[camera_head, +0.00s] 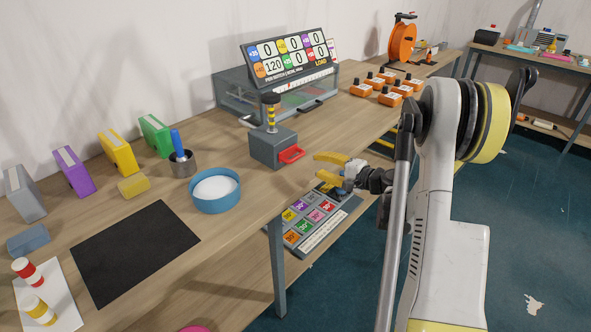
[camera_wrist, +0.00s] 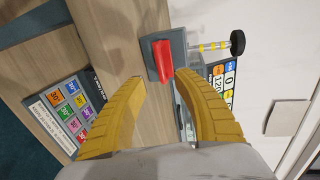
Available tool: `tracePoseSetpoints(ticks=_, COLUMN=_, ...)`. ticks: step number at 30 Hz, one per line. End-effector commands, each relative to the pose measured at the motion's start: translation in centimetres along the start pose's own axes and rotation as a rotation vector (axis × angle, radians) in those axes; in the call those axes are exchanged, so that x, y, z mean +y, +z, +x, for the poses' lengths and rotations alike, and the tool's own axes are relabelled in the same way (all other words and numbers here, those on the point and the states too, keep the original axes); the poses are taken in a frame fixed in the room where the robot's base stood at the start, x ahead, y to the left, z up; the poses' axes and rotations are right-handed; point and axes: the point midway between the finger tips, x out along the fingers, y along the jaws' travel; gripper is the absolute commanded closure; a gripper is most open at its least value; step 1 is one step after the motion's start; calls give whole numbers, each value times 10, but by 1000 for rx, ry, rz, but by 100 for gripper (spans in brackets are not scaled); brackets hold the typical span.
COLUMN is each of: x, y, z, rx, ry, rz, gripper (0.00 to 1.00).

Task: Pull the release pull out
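The release pull is a red handle (camera_head: 291,155) on the front side of a grey box (camera_head: 267,148) with a black-knobbed, yellow-banded post on top. It stands near the front edge of the table. In the wrist view the red handle (camera_wrist: 162,61) shows ahead of and between the fingertips. My gripper (camera_head: 329,166) has yellow fingers, spread apart, with nothing between them. It is just right of the handle, apart from it. The fingers also show in the wrist view (camera_wrist: 159,84), with the handle just beyond their tips.
A blue round dish (camera_head: 215,202) and a cup with a blue-handled tool (camera_head: 182,163) stand to the left. A scoreboard (camera_head: 290,54) on a grey drawer unit is behind. A colored button panel (camera_head: 314,216) lies below the table edge. Orange boxes (camera_head: 375,88) stand further back.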

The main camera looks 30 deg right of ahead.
Motion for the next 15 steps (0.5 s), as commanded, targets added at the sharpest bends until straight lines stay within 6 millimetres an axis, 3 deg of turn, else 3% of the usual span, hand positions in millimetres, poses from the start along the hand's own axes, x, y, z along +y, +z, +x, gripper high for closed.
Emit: tracePoseSetpoints(ticks=15, x=3, y=1, z=88, rx=-2, ry=-1, rz=0, gripper=64)
